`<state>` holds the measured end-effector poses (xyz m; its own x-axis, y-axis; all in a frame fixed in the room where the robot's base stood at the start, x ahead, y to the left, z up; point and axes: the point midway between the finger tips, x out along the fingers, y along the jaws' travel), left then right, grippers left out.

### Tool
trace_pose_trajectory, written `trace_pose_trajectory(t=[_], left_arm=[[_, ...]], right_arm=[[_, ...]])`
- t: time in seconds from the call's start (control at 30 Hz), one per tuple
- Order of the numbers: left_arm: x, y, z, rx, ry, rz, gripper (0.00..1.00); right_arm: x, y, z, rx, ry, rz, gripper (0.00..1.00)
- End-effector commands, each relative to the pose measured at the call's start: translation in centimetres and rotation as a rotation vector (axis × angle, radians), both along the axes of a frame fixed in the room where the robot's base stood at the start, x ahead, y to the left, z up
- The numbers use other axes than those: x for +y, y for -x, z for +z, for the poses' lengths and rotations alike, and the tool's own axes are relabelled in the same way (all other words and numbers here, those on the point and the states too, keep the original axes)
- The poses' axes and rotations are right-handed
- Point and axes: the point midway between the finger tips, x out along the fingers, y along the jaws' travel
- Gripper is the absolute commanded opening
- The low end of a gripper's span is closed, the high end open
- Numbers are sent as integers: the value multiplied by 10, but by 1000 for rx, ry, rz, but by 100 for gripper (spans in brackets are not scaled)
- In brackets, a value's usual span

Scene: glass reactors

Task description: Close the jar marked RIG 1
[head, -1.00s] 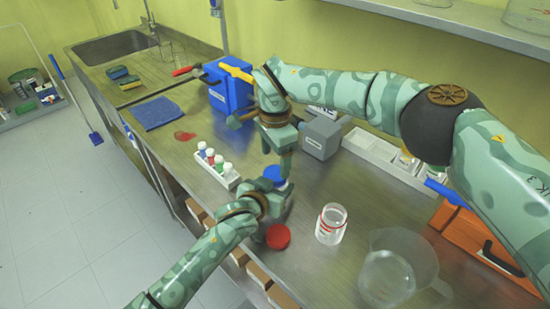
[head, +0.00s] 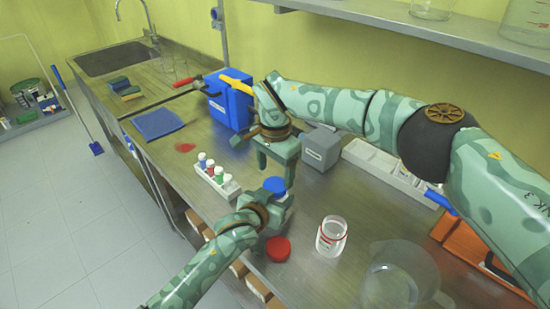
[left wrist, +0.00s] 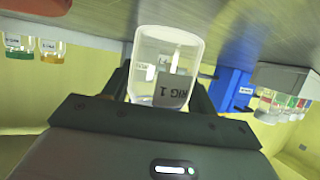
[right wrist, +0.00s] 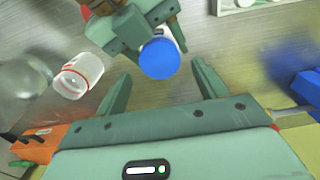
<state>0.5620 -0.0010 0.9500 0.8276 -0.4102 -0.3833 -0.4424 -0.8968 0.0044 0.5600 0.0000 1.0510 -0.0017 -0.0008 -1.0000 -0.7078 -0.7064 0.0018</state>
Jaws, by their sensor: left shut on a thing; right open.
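The jar marked RIG 1 (left wrist: 165,60) is clear, with a dark label that reads upside down in the left wrist view. My left gripper (head: 272,208) is shut around its body near the bench. A blue lid (head: 275,186) sits on top of this jar; it also shows in the right wrist view (right wrist: 159,58). I cannot tell whether the lid is tight. My right gripper (head: 276,172) is open just above the lid, fingers pointing down. In the right wrist view, the lid appears between and beyond the fingertips. The lid is hidden in the left wrist view.
A red lid (head: 278,248) lies beside my left gripper. An open jar with a red ring (head: 331,236) and a large clear beaker (head: 400,275) stand to the right. A vial rack (head: 216,182) is left, a grey box (head: 320,150) behind, an orange case (head: 470,248) at right.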

Motion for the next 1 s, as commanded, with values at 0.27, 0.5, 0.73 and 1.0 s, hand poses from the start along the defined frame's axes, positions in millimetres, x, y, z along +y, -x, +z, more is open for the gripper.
trace_pose_trajectory(t=[0.27, 0.5, 0.73, 1.0], left_arm=[[0, 0, 0, 0, 0, 0, 0], [0, 0, 0, 0, 0, 0, 0], [0, 0, 0, 0, 0, 0, 0], [0, 0, 0, 0, 0, 0, 0]], right_arm=[[0, 0, -35, 1, -1, 0, 70], [0, 0, -40, -1, 1, 1, 70], [0, 0, -40, -1, 1, 0, 48], [0, 0, -40, -1, 0, -18, 25]])
